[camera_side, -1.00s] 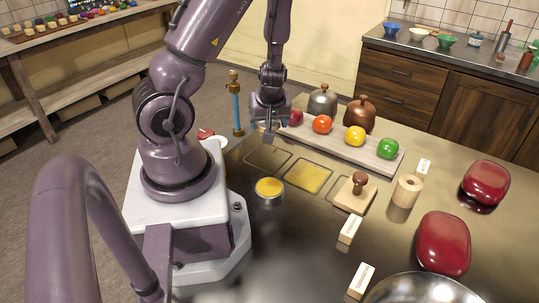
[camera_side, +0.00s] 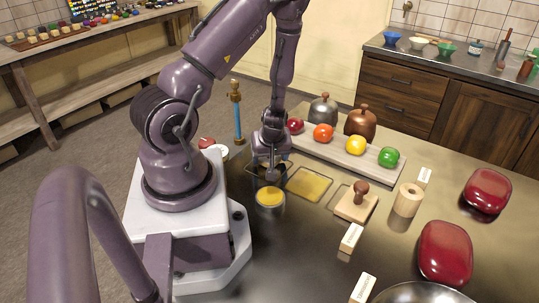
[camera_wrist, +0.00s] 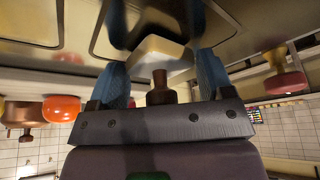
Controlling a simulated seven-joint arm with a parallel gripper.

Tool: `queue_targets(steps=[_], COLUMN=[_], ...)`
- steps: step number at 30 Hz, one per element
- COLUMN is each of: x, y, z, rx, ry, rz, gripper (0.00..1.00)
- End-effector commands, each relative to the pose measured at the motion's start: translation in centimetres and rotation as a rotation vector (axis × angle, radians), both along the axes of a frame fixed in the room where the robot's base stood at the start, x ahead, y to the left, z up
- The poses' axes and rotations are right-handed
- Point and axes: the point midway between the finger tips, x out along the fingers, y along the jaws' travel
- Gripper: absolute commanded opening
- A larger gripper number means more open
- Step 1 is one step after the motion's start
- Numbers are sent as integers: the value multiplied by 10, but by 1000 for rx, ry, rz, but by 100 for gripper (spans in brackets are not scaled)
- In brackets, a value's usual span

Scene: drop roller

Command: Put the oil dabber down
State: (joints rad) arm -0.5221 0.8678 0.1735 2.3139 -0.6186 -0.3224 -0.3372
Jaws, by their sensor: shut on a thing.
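The oil dabber, a cream block (camera_wrist: 158,52) with a brown turned handle (camera_wrist: 161,86), sits between the blue fingers of my gripper (camera_wrist: 157,60) in the wrist view. My gripper is shut on it. In the side view, my gripper (camera_side: 268,170) points down, low over the dark outlined square at the left of the counter. The dabber is small and mostly hidden there, and I cannot tell whether it touches the surface. A round tin with yellow contents (camera_side: 270,197) stands just in front of my gripper.
A yellow square (camera_side: 309,184) lies to the right, then a wooden stamp (camera_side: 356,203) and a wooden roll (camera_side: 407,199). A board (camera_side: 338,150) with coloured balls stands behind, with domed lids (camera_side: 322,109). Two red objects (camera_side: 444,250) are at right.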

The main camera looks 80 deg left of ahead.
Motion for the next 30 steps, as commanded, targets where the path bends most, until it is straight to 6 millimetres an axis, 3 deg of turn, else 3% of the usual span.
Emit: queue_targets(steps=[4,5,8,20,30], x=[0,0,0,0,1], y=[0,0,0,-1,-23], z=[-3,-3,-3,5,57], rx=[-1,-1,0,2,4], ry=[1,1,1,-1,-1], rz=[-1,-1,-1,0,-6], gripper=[55,76,99,99,99])
